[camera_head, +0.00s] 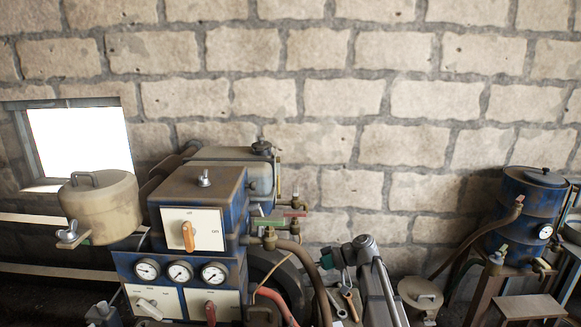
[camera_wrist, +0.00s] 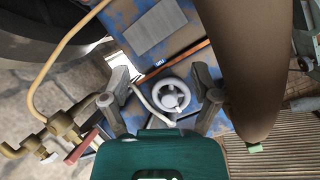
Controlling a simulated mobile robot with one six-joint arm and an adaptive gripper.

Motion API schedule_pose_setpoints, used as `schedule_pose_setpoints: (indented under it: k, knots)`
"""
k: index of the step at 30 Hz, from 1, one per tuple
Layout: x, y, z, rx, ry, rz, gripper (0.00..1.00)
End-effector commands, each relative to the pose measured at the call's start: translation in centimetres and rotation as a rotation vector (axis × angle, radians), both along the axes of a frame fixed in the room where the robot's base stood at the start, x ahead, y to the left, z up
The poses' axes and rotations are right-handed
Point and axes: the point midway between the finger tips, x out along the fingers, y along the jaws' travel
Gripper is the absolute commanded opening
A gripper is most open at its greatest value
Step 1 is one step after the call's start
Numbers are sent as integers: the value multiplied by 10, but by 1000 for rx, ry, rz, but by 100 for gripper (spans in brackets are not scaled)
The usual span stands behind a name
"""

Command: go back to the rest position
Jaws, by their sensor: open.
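My gripper (camera_wrist: 160,75) is open in the wrist view, its two grey fingers spread wide. I see nothing held between them. A pale round handwheel (camera_wrist: 172,95) shows beyond the gap between the fingers, on a worn blue surface; I cannot tell how far off it is. In the head view my arm (camera_head: 368,265) is at the lower middle, to the right of the blue engine unit (camera_head: 203,185). The fingers cannot be made out clearly there.
A thick brown hose (camera_head: 312,270) curves down between the engine and my arm; a brown hose (camera_wrist: 258,60) also fills the wrist view's right side. Brass fittings (camera_wrist: 58,122) and a red lever (camera_wrist: 84,140) are at left. A blue drum (camera_head: 530,205) stands far right.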

Motion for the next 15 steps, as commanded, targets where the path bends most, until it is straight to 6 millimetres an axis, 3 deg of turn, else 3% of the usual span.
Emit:
schedule_pose_setpoints:
  k: [1,8,15]
  knots:
    - [-16,0,-10,-58,47,-18,79]
    - [-64,-16,-54,-338,258,-145,79]
    - [-113,-46,-88,-621,428,-343,79]
